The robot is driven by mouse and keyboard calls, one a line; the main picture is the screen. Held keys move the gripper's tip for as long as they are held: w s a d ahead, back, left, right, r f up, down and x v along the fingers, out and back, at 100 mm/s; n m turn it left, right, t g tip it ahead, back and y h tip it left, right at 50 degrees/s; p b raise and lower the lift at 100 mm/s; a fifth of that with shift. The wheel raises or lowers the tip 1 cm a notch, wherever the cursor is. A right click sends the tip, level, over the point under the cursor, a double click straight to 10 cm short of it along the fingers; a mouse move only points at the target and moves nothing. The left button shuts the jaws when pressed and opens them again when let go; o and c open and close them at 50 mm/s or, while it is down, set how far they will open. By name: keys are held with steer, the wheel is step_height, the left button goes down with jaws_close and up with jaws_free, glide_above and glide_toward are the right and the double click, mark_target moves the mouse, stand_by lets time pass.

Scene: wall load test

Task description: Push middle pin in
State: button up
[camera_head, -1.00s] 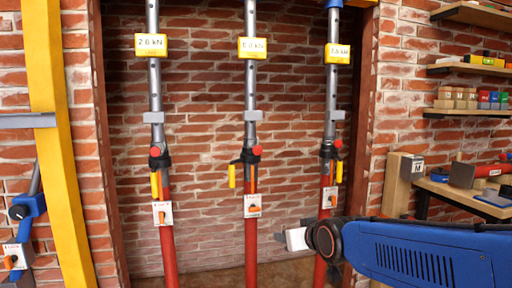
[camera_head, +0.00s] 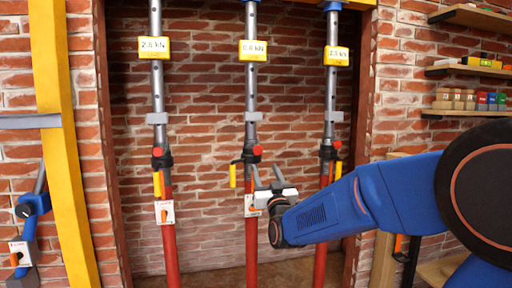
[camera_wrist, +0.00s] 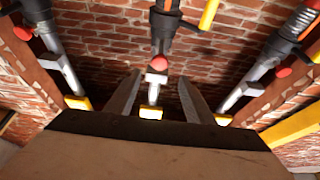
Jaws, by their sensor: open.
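The middle prop has a grey upper tube (camera_head: 250,85) and a red lower tube (camera_head: 251,232). Its red round pin head (camera_head: 257,150) sits at the black collar. How deep the pin sits cannot be told. My gripper (camera_head: 267,170) is open and empty, with its fingers pointing up just below and right of this pin head, in front of the prop. In the wrist view the red pin head (camera_wrist: 159,62) shows between and beyond the two fingers (camera_wrist: 160,80), apart from them. The gripper partly hides the white switch plate (camera_head: 250,205) on the middle prop.
A left prop (camera_head: 158,90) and right prop (camera_head: 332,90) flank the middle one, each with a red pin head and yellow load display. The middle display (camera_head: 253,50) seems to read 0.0 kN. A yellow handle (camera_head: 233,175) hangs left of the middle collar. Shelves (camera_head: 470,68) stand right.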

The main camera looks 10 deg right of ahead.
mark_target(257, 150)
steer(key=x, duration=1.7)
steer(key=shift+f, duration=0.1)
